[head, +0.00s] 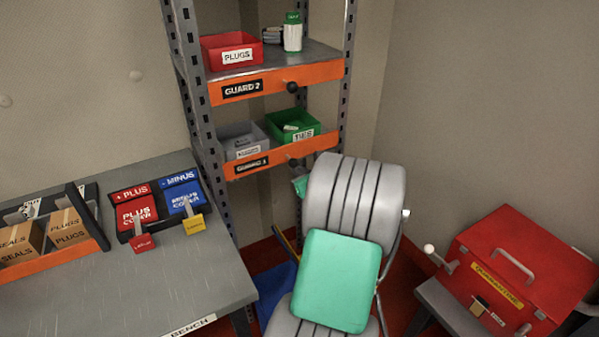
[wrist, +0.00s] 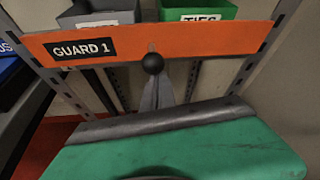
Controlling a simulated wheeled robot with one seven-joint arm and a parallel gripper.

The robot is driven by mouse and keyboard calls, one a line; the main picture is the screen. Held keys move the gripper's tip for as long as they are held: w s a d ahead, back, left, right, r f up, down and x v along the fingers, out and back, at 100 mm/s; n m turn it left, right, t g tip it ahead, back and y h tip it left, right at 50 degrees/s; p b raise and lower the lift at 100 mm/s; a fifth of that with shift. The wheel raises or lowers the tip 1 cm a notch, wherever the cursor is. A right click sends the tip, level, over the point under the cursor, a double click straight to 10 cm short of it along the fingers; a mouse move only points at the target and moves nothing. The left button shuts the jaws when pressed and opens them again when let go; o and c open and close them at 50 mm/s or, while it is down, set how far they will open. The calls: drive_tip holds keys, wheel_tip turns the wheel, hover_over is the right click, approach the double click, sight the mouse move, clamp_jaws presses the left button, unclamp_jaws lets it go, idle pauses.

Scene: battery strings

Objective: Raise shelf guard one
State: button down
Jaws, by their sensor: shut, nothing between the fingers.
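Shelf guard one is an orange bar (head: 276,158) labelled GUARD 1 along the front of the lower shelf. It also crosses the upper part of the wrist view (wrist: 215,43), tilted a little in that picture. A round black knob (wrist: 153,63) sits on the guard's middle. My gripper (wrist: 155,80) is shut and empty, its grey fingers pointing up to the knob with their tips at or just under it. Whether they touch I cannot tell. In the head view my arm mostly hides the gripper, and the knob of guard one is not clear.
A grey bin (head: 242,142) and a green TIES bin (head: 294,126) stand behind guard one. Guard two (head: 275,82) is above, under a red PLUGS bin (head: 231,52). A bench (head: 185,275) is at left, a red box (head: 515,270) at right.

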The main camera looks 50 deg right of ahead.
drive_tip(key=shift+w+d+r, duration=0.1)
drive_tip(key=shift+r, duration=0.3)
wheel_tip(320, 180, down, 4)
drive_tip(key=b, duration=0.2)
drive_tip(key=v, duration=1)
drive_tip(key=shift+s+d+f, duration=0.25)
drive_tip(key=shift+s+f, duration=0.05)
drive_tip(key=shift+f, duration=0.05)
